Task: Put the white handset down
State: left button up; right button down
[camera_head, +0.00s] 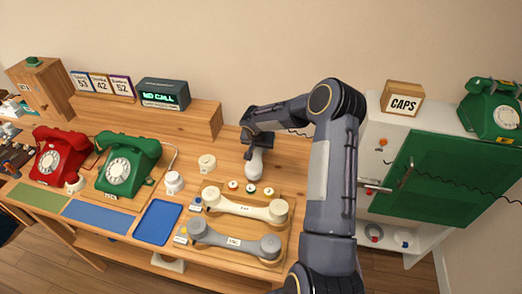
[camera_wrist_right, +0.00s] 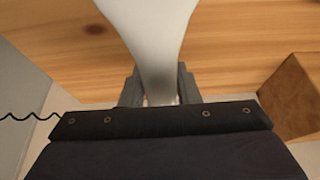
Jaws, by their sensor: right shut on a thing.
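My right gripper (camera_head: 257,143) is shut on the white handset (camera_head: 255,166), which hangs below it over the back right of the wooden desk (camera_head: 225,150). In the right wrist view, the pale middle of the handset (camera_wrist_right: 157,45) runs down between the fingers (camera_wrist_right: 160,90); its ends are not clear there. I cannot tell whether the handset's lower end touches the desk. My left gripper is not in view.
A cream handset (camera_head: 243,206) and a grey handset (camera_head: 235,241) lie on a tray at the front right. A green phone (camera_head: 128,163) and a red phone (camera_head: 62,153) stand left. A "NO CALL" display (camera_head: 163,94) stands behind. A white cabinet (camera_head: 379,130) is right of my arm.

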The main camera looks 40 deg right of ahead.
notch_tip(320, 180, down, 3)
jog(key=shift+d+f+b, duration=0.1)
jog(key=shift+b, duration=0.25)
jog(key=shift+r, duration=0.25)
jog(key=shift+f, duration=0.25)
jog(key=c, duration=1.1)
grip_release()
jog(key=shift+r, duration=0.1)
